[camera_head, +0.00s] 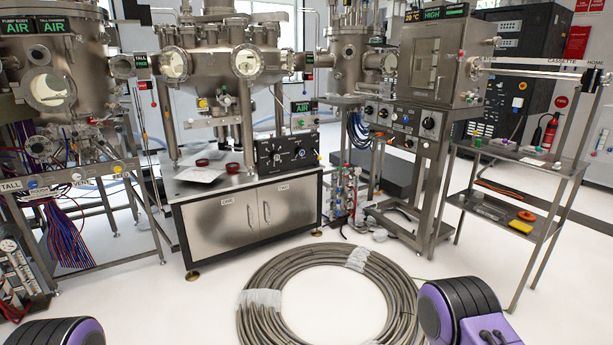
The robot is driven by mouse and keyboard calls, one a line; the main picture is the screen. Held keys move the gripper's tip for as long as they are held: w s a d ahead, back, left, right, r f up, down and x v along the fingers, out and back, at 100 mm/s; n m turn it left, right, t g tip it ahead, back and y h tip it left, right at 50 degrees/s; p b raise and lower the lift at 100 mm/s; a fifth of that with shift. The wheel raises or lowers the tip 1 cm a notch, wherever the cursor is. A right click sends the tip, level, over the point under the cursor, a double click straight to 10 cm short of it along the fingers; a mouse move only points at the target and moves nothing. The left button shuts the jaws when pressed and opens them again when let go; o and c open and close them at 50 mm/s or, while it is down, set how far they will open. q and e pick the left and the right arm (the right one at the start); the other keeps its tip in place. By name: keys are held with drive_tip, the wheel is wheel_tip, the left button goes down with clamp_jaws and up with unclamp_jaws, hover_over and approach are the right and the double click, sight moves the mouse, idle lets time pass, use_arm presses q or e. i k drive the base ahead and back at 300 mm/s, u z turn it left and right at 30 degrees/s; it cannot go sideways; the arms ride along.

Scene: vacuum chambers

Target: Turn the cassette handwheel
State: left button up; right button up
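The labels "CASSETTE" and "HOME" (577,63) show at the upper right. They sit by a horizontal metal rod assembly (540,71) that runs right from the box-shaped steel chamber (425,72). A round metal part (591,79) shows near the rod's right end, by the picture's edge. It may be the cassette handwheel, but it is too small to tell for sure. Neither of my grippers is in view. Only black and purple links of my arms show at the bottom left and bottom right, well apart from the rod.
A large coil of grey hose (262,320) lies on the floor ahead. A steel cabinet (245,215) stands behind it to the left. A shelf cart (538,202) with small items stands under the rod. White floor is clear between the coil and the cart.

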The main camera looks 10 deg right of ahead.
sight(428, 124)
drive_tip(key=z, duration=0.25)
drive_tip(key=i, duration=2.65)
drive_tip(key=z, duration=1.05)
drive_tip(key=i, duration=1.7)
drive_tip(key=z, duration=0.45)
